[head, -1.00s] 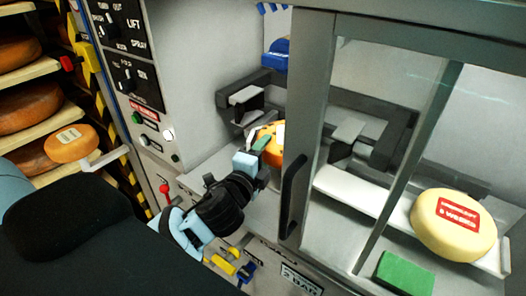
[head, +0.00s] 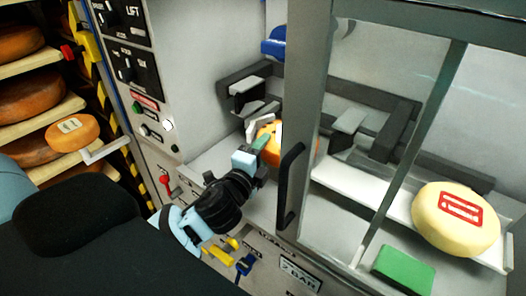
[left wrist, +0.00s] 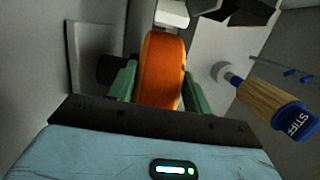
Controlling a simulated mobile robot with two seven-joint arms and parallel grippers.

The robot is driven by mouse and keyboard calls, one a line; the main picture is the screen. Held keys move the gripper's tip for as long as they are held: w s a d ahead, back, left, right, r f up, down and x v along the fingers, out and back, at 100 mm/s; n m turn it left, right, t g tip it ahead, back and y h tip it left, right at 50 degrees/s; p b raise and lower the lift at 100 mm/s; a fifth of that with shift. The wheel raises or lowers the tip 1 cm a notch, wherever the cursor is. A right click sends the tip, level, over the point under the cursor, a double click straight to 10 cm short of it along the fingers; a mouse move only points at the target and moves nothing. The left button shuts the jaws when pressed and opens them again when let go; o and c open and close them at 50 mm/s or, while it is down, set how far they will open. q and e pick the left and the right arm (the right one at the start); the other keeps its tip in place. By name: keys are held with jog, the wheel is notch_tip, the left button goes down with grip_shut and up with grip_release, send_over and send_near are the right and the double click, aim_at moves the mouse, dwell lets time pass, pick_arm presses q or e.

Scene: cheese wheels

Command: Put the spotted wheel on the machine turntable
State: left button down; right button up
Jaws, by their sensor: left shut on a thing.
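My left gripper (head: 259,146) is shut on an orange wheel (head: 270,130), inside the machine's open left bay. In the left wrist view the wheel (left wrist: 161,70) stands on edge between the green finger pads. Its face is mostly turned away there; in the head view it is small and partly hidden by the fingers and door frame, so its spots are hard to make out. I cannot pick out the turntable clearly; grey machine parts (head: 250,95) lie just behind the wheel. My right gripper is not in view.
The door frame and black handle (head: 289,180) stand close right of my gripper. Behind glass are a pale wheel with a red label (head: 456,235) and a green block (head: 403,269). Shelves with orange wheels (head: 72,133) are at left. A wooden-handled brush (left wrist: 270,95) shows in the wrist view.

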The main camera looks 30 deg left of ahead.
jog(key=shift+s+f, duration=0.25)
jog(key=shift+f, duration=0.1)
pick_arm(q)
jog(key=c, duration=0.6)
grip_release()
jog(key=shift+c, duration=0.2)
jog(key=shift+o, duration=0.4)
jog(key=shift+f, duration=0.35)
jog(key=s, duration=0.4)
jog(key=s+b, duration=0.1)
jog(key=s, duration=0.1)
jog(key=shift+s+d, duration=0.25)
jog(key=shift+d, duration=0.15)
jog(key=shift+s+r, duration=0.2)
jog(key=shift+s, duration=0.5)
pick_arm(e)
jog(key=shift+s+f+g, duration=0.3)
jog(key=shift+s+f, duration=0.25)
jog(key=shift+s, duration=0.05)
pick_arm(q)
jog(key=shift+d, duration=0.1)
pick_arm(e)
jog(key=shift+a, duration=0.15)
